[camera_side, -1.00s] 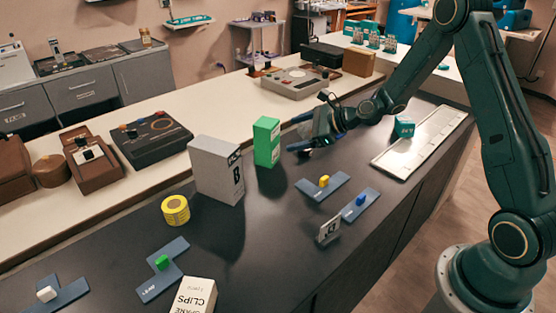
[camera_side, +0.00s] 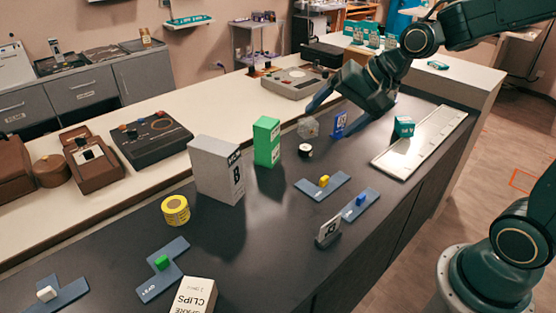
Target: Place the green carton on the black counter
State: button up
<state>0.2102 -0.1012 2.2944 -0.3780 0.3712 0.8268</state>
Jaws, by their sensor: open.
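The green carton (camera_side: 267,142) stands upright on the black counter (camera_side: 262,232), near its back edge, just right of the grey box marked B. My gripper (camera_side: 330,116) is open, to the right of the carton and apart from it, with its fingers pointing down and left. A small clear cube (camera_side: 308,127) and a blue card-like piece (camera_side: 339,124) are close to the fingers. Nothing shows gripped between them.
The grey box (camera_side: 216,169), yellow roll (camera_side: 175,210), white clips box (camera_side: 194,297) and black-and-white round piece (camera_side: 305,150) stand on the counter. A teal cube (camera_side: 404,126) is beside a long white tray (camera_side: 421,143).

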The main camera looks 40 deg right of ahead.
jog(key=s+r+n+h, duration=0.1)
jog(key=s+n, duration=0.3)
jog(key=s, duration=0.5)
jog(key=s+d+r+n+g+h, duration=0.1)
jog(key=s+n, duration=0.4)
jog(key=s, duration=0.5)
jog(key=shift+d+r+h, duration=0.25)
jog(key=shift+r+h, duration=0.15)
jog(key=shift+r, duration=0.25)
